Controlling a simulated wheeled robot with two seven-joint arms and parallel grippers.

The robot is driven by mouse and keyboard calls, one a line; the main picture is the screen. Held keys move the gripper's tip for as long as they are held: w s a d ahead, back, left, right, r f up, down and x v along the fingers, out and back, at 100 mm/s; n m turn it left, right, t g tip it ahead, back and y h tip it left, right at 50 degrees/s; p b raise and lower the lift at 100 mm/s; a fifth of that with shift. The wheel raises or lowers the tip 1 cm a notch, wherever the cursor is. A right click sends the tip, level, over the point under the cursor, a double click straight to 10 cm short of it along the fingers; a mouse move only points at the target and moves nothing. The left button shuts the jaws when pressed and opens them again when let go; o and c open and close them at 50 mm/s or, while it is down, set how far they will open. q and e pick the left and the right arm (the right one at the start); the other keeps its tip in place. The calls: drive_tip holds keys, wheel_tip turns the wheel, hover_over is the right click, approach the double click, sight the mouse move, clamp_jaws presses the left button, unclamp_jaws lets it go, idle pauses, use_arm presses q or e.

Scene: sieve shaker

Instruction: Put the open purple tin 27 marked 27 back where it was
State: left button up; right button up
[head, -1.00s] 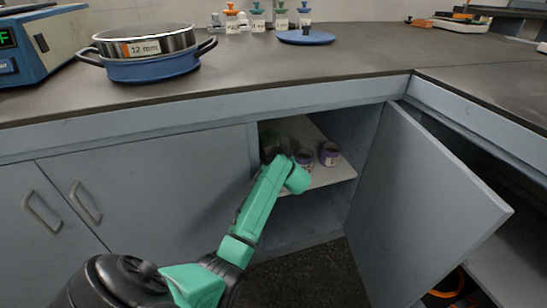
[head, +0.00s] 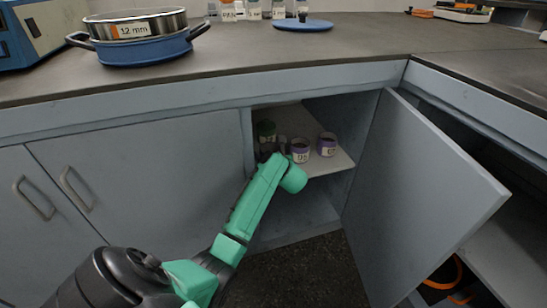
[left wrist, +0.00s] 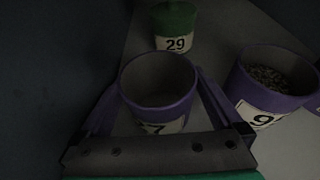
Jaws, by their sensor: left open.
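The open purple tin (left wrist: 160,85) stands upright on the cupboard shelf in the left wrist view, its inside looking empty. Its label is partly covered by my gripper, with only a 7 showing. My left gripper (left wrist: 158,112) is open, with one finger on each side of this tin; I cannot tell whether they touch it. In the head view my left gripper (head: 270,152) reaches into the open cupboard and largely hides this tin. My right gripper is not in view.
A green tin (left wrist: 175,18) marked 29 stands behind. A purple tin (left wrist: 275,80) with grains, its label ending in 9, stands close on the right. Another purple tin (head: 327,144) is farther right on the shelf (head: 333,164). The cupboard door (head: 420,190) hangs open at right.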

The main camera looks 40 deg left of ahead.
use_arm(q)
drive_tip(key=p+v, duration=0.3)
drive_tip(key=v, duration=0.8)
drive_tip(key=shift+s+a+r+m+t+y, duration=0.2)
drive_tip(key=shift+a+m+t+y, duration=0.15)
drive_tip(key=shift+m, duration=0.35)
drive_tip(key=s+d+f+m+t+h, duration=0.2)
drive_tip(key=d+m+t+h, duration=0.55)
drive_tip(key=m, duration=0.85)
drive_tip(key=s+d+f+m+t+h, duration=0.1)
drive_tip(key=s+d+m+t+h, duration=0.3)
drive_tip(key=d+m, duration=0.85)
drive_tip(key=s+d+f+m+g+h, duration=0.7)
drive_tip(key=s+f+m, duration=0.5)
drive_tip(key=m, duration=0.7)
drive_tip(key=shift+s+d+g, duration=0.25)
drive_tip(key=shift+d+g, duration=0.8)
drive_tip(key=shift+g, duration=0.05)
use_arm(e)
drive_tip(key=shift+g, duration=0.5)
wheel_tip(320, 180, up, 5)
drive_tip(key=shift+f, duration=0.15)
